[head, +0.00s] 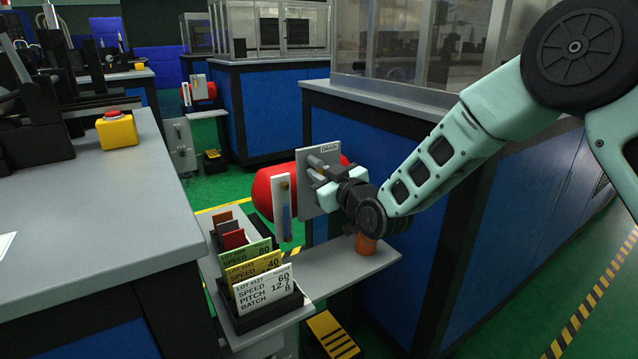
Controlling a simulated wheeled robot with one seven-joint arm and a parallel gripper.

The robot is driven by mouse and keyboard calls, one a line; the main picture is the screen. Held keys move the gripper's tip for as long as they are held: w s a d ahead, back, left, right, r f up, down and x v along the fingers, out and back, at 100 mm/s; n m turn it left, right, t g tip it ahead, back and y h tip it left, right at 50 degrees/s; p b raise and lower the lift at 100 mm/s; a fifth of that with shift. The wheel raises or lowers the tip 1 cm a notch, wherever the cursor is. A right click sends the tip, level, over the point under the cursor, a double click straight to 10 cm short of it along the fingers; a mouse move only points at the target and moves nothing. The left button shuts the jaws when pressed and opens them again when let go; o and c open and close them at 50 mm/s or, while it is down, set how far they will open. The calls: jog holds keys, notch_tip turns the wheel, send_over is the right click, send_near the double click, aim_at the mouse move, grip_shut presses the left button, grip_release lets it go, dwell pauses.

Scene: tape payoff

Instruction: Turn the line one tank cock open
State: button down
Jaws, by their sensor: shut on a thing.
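The red line one tank (262,192) lies on its side against the blue cabinet, partly behind a grey plate (307,207). A pale upright sight gauge (282,208) with a blue band stands left of the plate.
A narrow grey shelf (340,277) under the tank holds an orange cylinder (366,246). A black rack with lot cards (262,291) stands in front. A yellow box with a red button (116,129) is on the left bench (140,190). A yellow pedal (331,335) sits below.

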aim_at(319, 157)
jog(key=n, duration=0.1)
jog(key=n+b, duration=0.1)
jog(key=n, duration=0.1)
jog(key=shift+w+d, duration=0.15)
jog(key=shift+d, duration=0.05)
jog(key=n, duration=0.1)
jog(key=n+b, duration=0.1)
jog(key=n, duration=0.1)
jog(key=n+b, duration=0.1)
jog(key=shift+w+d+r, duration=0.2)
jog(key=shift+d+r, duration=0.1)
jog(key=shift+r, duration=0.05)
jog(key=n, duration=0.2)
jog(key=n+b, duration=0.1)
jog(key=n, duration=0.1)
jog(key=shift+w+d+r, duration=0.1)
jog(key=shift+d+r, duration=0.05)
jog(key=shift+r, duration=0.15)
jog(key=shift+d+r+n+b, duration=0.15)
jog(key=shift+n+b, duration=0.2)
jog(key=shift+n, duration=0.3)
jog(key=shift+a+r+n+b, duration=0.1)
jog(key=shift+r+n+b, duration=0.15)
jog(key=shift+n, duration=0.45)
jog(key=shift+d+r+n+b, duration=0.1)
jog(key=shift+n+b, duration=0.3)
jog(key=shift+n, duration=0.25)
jog(key=c, duration=1.4)
grip_release()
